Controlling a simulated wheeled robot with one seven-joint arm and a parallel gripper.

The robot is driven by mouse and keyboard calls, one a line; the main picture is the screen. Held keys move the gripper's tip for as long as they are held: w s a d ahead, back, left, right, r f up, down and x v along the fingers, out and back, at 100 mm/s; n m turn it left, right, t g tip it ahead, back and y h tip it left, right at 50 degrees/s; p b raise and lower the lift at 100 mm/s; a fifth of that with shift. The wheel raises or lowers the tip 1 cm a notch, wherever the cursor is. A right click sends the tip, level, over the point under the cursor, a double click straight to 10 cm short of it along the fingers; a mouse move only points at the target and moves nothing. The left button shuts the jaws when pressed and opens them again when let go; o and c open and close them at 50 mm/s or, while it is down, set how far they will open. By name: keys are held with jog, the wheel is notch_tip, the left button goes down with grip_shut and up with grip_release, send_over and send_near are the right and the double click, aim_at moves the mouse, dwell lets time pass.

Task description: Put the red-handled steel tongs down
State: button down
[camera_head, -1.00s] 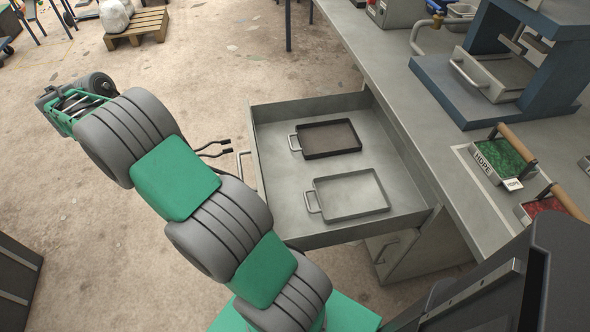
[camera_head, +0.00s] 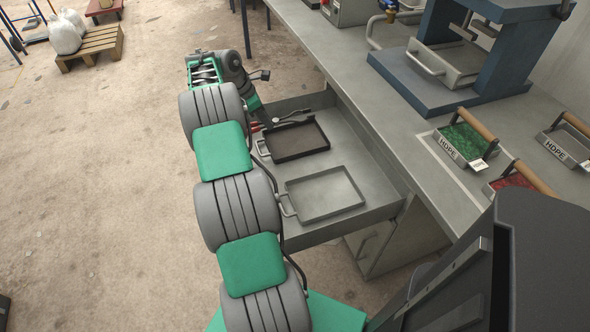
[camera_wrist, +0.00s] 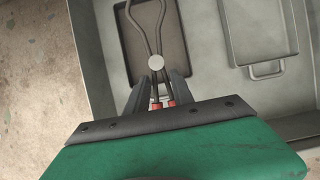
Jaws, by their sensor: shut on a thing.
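The red-handled steel tongs (camera_wrist: 155,62) are held in my gripper (camera_wrist: 157,84). Its two dark fingers close around the handles, just behind the round pivot, in the wrist view. The red grips lie back toward the palm. The steel arms point away over the dark shallow tray (camera_wrist: 178,48). In the head view the tongs (camera_head: 294,117) show at the far end of the dark tray (camera_head: 301,146), inside the open drawer (camera_head: 345,152). I cannot tell whether they touch the tray or drawer floor. My arm hides part of the drawer's left side.
An empty light grey tray (camera_head: 326,196) lies nearer in the drawer. The workbench (camera_head: 395,130) runs along the drawer's right. It carries a blue press frame (camera_head: 440,88) and handled trays of green (camera_head: 466,141) and red (camera_head: 512,182) material. Open floor lies to the left.

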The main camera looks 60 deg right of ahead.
jog(key=s+a+f+b, duration=0.3)
jog(key=s+a+f, duration=0.1)
jog(key=s, duration=0.3)
jog(key=b, duration=0.1)
send_over(291, 172)
jog(key=w+a, duration=0.1)
notch_tip(291, 172, down, 5)
jog(key=shift+w+r, duration=0.1)
jog(key=shift+w, duration=0.05)
jog(key=f, duration=0.2)
jog(key=f+b, duration=0.1)
jog(key=shift+s+a, duration=0.15)
jog(key=shift+s, duration=0.1)
jog(key=shift+w+f, duration=0.1)
jog(key=shift+f, duration=0.2)
jog(key=shift+r, duration=0.1)
jog(key=c, duration=1.1)
grip_release()
jog(key=shift+f, duration=0.2)
jog(key=shift+r, duration=0.1)
